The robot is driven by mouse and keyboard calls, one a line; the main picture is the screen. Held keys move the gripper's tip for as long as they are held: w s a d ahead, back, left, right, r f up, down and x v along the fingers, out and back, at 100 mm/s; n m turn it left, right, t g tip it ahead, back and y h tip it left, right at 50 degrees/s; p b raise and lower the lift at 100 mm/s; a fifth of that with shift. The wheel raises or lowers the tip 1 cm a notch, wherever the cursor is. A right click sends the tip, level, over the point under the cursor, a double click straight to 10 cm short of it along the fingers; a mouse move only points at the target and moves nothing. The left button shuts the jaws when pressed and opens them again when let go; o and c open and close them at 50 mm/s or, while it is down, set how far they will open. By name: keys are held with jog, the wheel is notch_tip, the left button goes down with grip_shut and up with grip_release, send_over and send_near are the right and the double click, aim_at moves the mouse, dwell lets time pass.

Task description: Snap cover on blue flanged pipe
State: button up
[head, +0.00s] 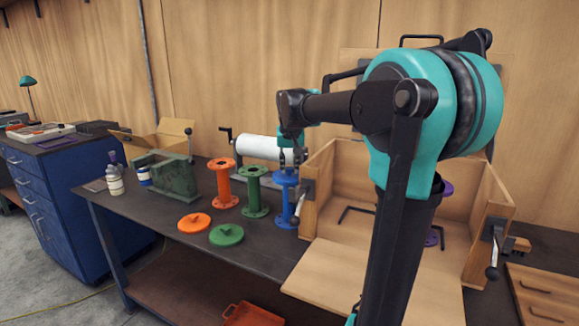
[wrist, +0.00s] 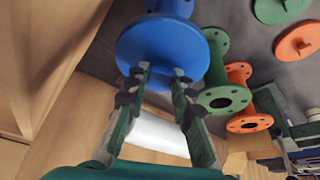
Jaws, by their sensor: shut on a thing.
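The blue flanged pipe (head: 285,206) stands upright on the dark workbench, right of the green pipe and beside the wooden box. My gripper (head: 291,160) points down right above its top. In the wrist view, a smooth blue disc without bolt holes, the blue cover (wrist: 150,48), lies at the fingertips of my gripper (wrist: 160,78). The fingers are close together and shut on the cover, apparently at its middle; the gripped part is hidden. Part of the blue pipe (wrist: 172,7) shows beyond the cover. I cannot tell whether the cover is seated on the top flange.
A green pipe (head: 253,192) and an orange pipe (head: 222,184) stand to the left. The green cover (head: 226,235) and orange cover (head: 194,223) lie in front of them. The open wooden box (head: 318,190) is close on the right. A white roll (head: 257,147) is behind.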

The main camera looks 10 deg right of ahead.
aim_at(289, 168)
jog(key=shift+f, duration=0.1)
dwell(0.7)
jog(key=o, duration=1)
jog(key=shift+o, duration=0.3)
jog(key=o, duration=0.4)
jog(key=shift+r, duration=2.8)
jog(key=shift+c, duration=0.4)
grip_shut()
